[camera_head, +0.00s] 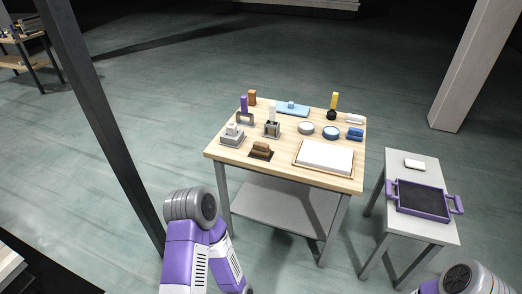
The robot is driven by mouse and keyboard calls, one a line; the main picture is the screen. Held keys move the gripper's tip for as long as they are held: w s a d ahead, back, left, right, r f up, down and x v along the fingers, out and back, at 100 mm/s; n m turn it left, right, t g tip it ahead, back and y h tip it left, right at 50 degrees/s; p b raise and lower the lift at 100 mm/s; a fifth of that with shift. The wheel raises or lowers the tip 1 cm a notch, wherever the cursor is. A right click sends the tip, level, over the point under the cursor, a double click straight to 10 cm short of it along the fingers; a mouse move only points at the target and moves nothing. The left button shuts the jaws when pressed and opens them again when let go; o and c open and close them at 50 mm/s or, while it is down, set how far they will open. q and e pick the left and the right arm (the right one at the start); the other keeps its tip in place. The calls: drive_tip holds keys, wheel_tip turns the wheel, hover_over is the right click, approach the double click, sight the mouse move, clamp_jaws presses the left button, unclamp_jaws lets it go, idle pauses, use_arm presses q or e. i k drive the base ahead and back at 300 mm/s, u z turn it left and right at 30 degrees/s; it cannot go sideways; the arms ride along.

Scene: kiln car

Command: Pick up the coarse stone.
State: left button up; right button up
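I cannot tell for sure which thing is the coarse stone. On the wooden table, a brown block on a dark base (261,151) lies at the front edge. A pale block on a grey base (232,135) stands at the left edge. A white slab in a wooden frame (325,156) lies at the front right. Part of my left arm shows at the bottom, short of the table, and part of my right arm shows at the bottom right corner. Neither gripper can be seen.
The wooden table (222,151) also bears a blue tray (293,110), two round dishes, a yellow-handled tool (334,101) and several small upright items. A grey side table (403,229) at the right holds a purple tray (423,214) and a white block (414,164). A dark post (95,115) stands left.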

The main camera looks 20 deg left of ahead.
sight(262, 149)
drive_tip(key=u, duration=0.3)
drive_tip(key=k, duration=0.35)
drive_tip(key=u, duration=1.45)
drive_tip(key=i, duration=0.35)
drive_tip(key=z, duration=0.65)
drive_tip(key=i, duration=1.05)
drive_tip(key=z, duration=0.95)
